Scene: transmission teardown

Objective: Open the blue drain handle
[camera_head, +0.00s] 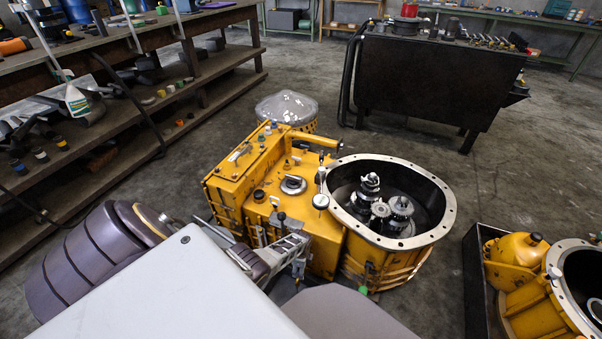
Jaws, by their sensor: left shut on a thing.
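The yellow transmission (325,240) stands on the floor in the middle, its round bell housing open at the top with gears (398,215) inside. My left gripper (300,262) is at the near side of the transmission, below the bell housing's left edge. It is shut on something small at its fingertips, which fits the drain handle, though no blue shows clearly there. My own white and grey arm parts cover the lower left and hide much of the near side. My right gripper is not in view.
A second yellow housing (550,290) sits in a black tray (474,265) at the right. A wooden workbench (110,50) with shelves runs along the left. A dark table (435,85) stands behind.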

